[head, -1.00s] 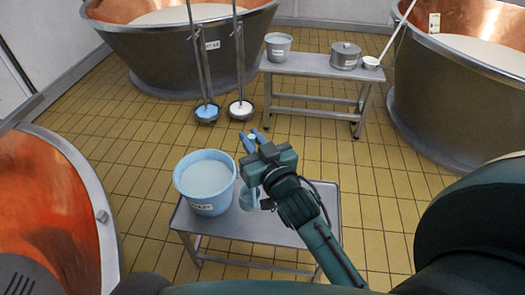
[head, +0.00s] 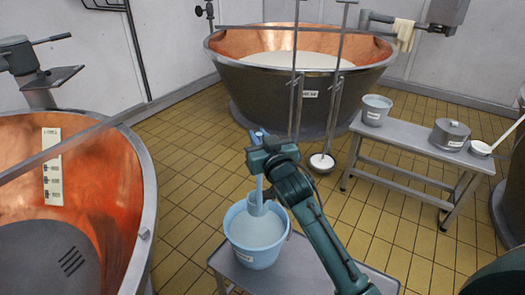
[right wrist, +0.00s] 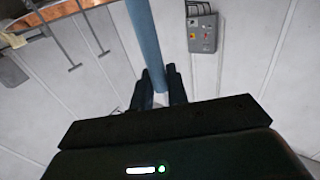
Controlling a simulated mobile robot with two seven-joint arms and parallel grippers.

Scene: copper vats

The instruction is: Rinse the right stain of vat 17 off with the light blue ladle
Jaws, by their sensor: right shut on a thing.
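My right gripper (head: 257,140) is shut on the handle of the light blue ladle (head: 259,187). In the right wrist view the blue handle (right wrist: 143,32) runs up from between the fingertips (right wrist: 160,84). The ladle hangs upright, its cup overlapping the far part of a light blue bucket (head: 237,246) of pale liquid; I cannot tell whether it touches the liquid. A copper-lined vat (head: 100,200) stands at the left, showing no number. Another vat (head: 270,95) at the back has a label too small to read. I cannot make out a stain. My left gripper is out of view.
The bucket stands on a low metal table (head: 300,265). A grey bench (head: 415,140) at the right holds a small bucket (head: 376,110), a lidded pot (head: 449,134) and a white ladle (head: 481,148). Two long-handled tools stand before the back vat.

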